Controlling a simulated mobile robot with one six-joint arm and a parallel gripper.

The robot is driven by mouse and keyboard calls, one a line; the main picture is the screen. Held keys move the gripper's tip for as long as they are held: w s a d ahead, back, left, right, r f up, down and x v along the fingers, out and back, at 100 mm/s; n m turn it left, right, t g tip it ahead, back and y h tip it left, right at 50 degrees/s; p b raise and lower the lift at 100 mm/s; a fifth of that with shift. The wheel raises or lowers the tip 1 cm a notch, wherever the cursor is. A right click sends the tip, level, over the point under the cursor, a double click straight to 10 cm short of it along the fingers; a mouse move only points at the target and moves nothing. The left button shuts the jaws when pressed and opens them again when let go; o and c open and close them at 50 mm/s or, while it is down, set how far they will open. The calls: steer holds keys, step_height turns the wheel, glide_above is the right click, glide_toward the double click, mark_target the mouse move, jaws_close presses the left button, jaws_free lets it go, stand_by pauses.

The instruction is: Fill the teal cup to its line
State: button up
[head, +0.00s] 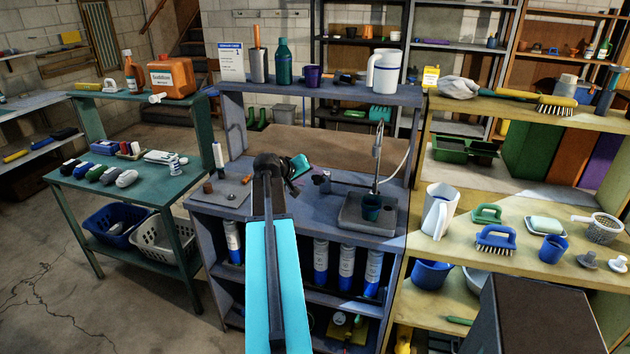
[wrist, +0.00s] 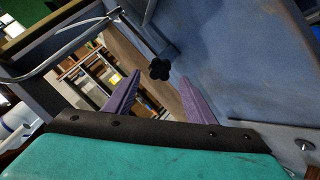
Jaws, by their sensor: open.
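A black lobed knob (wrist: 159,68) shows beyond and between the fingertips. A dark knob fitting (head: 322,180) also stands near my gripper in the head view.
A raised shelf (head: 340,93) behind the bench holds a white jug (head: 383,72), a teal bottle (head: 283,62) and a purple cup (head: 312,76). A white pitcher (head: 439,210) stands on the right-hand shelf. A pale hose curves right of the spout.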

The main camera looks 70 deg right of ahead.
mark_target(317, 179)
steer(key=x, duration=0.6)
steer(key=shift+w, duration=0.1)
steer(key=shift+c, duration=0.3)
steer(key=shift+a, duration=0.15)
steer(key=c, duration=0.5)
